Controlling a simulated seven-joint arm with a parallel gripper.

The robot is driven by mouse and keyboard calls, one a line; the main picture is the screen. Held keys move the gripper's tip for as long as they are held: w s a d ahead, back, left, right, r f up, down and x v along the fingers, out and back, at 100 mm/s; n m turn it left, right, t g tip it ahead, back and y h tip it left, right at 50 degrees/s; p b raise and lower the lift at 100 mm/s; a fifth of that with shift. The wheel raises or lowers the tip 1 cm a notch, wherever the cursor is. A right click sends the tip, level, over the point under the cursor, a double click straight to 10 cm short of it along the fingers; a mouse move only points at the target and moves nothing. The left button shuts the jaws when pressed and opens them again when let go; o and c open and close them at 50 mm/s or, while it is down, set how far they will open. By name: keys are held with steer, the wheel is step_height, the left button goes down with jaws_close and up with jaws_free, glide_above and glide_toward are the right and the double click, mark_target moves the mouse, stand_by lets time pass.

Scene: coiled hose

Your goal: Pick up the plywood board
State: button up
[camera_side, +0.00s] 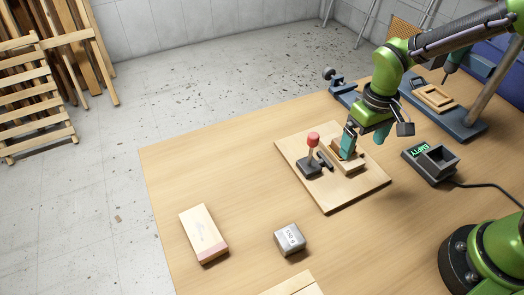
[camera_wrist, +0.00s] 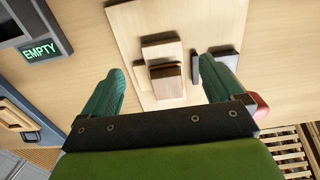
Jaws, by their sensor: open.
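A pale, square wooden base board (camera_side: 345,195) lies flat on the table; it also shows in the wrist view (camera_wrist: 125,30). It carries small wooden blocks (camera_side: 352,163) and a dark clamp with a red handle (camera_side: 313,140). In the wrist view one block (camera_wrist: 167,84) lies between and beyond my fingertips. My gripper (camera_side: 364,140) has teal fingers and is open above the blocks, pointing down; in the wrist view its fingers (camera_wrist: 168,80) are spread wide with nothing held. The near finger hides part of the blocks in the side view. I cannot tell which piece is the plywood board.
A wood block with a pink end (camera_side: 204,235) and a grey metal block (camera_side: 289,239) lie at the front left. Another pale board (camera_side: 292,286) is cut off at the bottom edge. A dark box reading EMPTY (camera_side: 432,162) stands on the right with a cable.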

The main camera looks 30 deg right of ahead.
mark_target(355, 165)
steer(key=shift+s+a+f, duration=0.1)
steer(key=shift+a+f, duration=0.05)
steer(key=shift+f, duration=3.3)
steer(key=c, duration=1.2)
steer(key=shift+o, duration=0.2)
steer(key=shift+r, duration=0.15)
